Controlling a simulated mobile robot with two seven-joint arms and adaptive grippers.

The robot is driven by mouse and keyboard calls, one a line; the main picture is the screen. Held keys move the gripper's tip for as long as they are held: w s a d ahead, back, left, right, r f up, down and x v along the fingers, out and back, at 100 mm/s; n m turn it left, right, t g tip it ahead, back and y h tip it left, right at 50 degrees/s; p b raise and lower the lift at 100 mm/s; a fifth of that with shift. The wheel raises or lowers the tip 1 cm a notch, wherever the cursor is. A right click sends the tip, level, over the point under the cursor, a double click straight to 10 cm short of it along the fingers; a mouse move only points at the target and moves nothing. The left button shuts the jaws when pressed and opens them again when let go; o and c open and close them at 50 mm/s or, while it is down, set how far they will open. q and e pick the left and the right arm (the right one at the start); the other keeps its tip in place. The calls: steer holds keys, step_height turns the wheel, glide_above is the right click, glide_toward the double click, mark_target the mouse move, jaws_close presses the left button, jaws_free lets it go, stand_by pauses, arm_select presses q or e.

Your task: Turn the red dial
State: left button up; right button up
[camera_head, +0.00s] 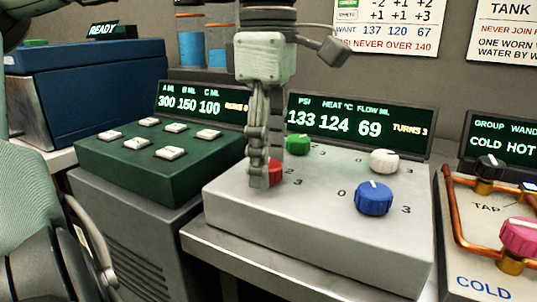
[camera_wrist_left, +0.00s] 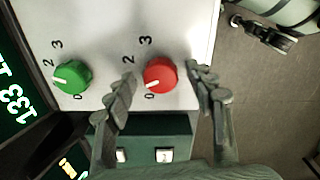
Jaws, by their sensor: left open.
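The red dial (camera_head: 275,170) sits on the grey control box (camera_head: 300,235), largely hidden by my gripper in the head view. In the left wrist view the red dial (camera_wrist_left: 163,74) shows whole, with its white mark pointing toward the lower left, near the 0. My left gripper (camera_head: 262,175) is open and points down at the dial. In the left wrist view its fingers (camera_wrist_left: 165,88) stand on either side of the dial; contact cannot be told. The box's display (camera_head: 355,122) reads PSI 133, heat 124, flow 69, turns 3. My right gripper is not in view.
Green (camera_head: 298,145), white (camera_head: 384,161) and blue (camera_head: 374,198) dials share the box. A green button box (camera_head: 150,165) stands at left. A panel with copper pipes (camera_head: 450,215) stands at right. A wall chart (camera_head: 388,25) lists wanted values 137, 120, 67.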

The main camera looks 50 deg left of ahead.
arm_select(q)
steer(key=c, duration=1.1)
steer(key=shift+c, duration=0.2)
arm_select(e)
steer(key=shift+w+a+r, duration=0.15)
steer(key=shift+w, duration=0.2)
